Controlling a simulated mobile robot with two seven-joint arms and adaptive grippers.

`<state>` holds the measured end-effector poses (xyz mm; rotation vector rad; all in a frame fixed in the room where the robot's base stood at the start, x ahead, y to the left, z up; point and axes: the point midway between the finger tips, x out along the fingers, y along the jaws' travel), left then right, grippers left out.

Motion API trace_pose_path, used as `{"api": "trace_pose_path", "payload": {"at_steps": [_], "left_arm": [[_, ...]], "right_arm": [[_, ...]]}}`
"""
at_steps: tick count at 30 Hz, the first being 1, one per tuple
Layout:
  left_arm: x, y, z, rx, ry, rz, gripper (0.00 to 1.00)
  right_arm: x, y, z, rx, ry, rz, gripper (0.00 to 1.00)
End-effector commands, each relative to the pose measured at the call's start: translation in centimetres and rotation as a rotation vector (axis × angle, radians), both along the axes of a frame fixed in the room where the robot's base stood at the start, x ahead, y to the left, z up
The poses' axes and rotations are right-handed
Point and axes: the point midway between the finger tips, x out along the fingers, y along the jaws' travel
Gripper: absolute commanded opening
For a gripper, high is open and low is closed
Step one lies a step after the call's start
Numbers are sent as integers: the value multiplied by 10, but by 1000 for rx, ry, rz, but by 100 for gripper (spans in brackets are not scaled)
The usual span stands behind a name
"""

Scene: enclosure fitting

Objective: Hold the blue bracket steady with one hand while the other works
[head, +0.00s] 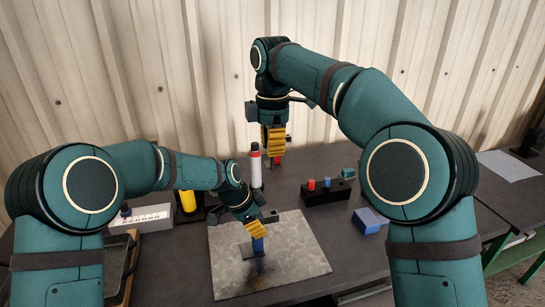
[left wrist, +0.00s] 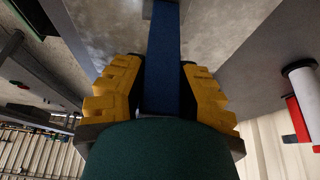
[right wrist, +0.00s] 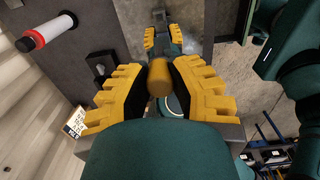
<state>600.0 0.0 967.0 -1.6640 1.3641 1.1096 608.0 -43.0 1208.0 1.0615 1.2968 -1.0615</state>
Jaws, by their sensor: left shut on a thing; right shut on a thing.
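The blue bracket (head: 258,244) stands over the grey metal plate (head: 225,262) in the head view. My left gripper (head: 256,228) is shut on it from above; the bracket also runs between the fingers in the left wrist view (left wrist: 162,75). My right gripper (head: 273,150) is raised behind the plate, apart from the bracket. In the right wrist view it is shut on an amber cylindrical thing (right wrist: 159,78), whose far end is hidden. A red patch shows under this gripper in the head view; I cannot tell whether it belongs to the held thing.
A white bottle with red and black ends (head: 255,168) stands behind the plate. A black block with coloured pegs (head: 327,195) and a blue box (head: 369,219) are to the right. A yellow cylinder (head: 187,201), a white box (head: 147,218) and a tray (head: 128,262) are left.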

Motion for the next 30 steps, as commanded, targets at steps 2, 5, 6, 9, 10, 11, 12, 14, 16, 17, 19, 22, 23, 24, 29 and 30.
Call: {"api": "trace_pose_path", "payload": {"at_steps": [2, 5, 6, 9, 10, 11, 12, 14, 16, 17, 19, 22, 23, 24, 29, 30], "left_arm": [[-2, 1, -4, 3, 9, -1, 0], [-2, 1, -4, 3, 9, -1, 0], [-2, 1, -4, 3, 8, -1, 0], [-2, 1, -4, 3, 8, -1, 39], [-2, 1, -4, 4, 8, -2, 49], [-2, 1, -3, 4, 8, -2, 59], [-1, 1, -3, 3, 7, -1, 59], [-1, 1, -2, 2, 5, -1, 59], [-1, 0, -2, 2, 5, -1, 59], [-1, 0, -2, 1, 3, 0, 59], [-1, 0, -1, 2, 2, -1, 59], [0, 1, 2, 1, 1, 0, 59], [-1, 2, 4, 1, 1, 0, 59], [-1, 4, 8, 0, 1, 0, 59], [-2, 14, 33, -1, -2, 2, 59], [-3, 17, 41, -1, -1, 3, 59]], "right_arm": [[0, 0, 2, 0, -1, 0, 0], [0, 0, 2, 0, 0, 0, 0], [0, 0, 2, 0, -1, 0, 0], [0, 0, 1, 0, 0, 0, 0], [0, 0, 1, 0, -1, 0, 0], [0, 0, 1, 0, -1, 0, 0], [0, 0, 1, 0, -1, 0, 0], [0, 0, 1, 0, -1, -1, 0], [0, 0, 1, 0, -1, -1, 0], [0, 0, 1, 0, -1, -1, 0], [0, 0, 1, 0, -1, -1, 0], [0, 0, 1, 0, -1, -1, 0], [0, 0, 1, 0, -1, -1, 0], [0, 0, 1, 0, -1, -1, 0], [0, 0, 1, 0, -1, -1, 0], [0, 0, 1, 0, -1, -1, 0]]}}
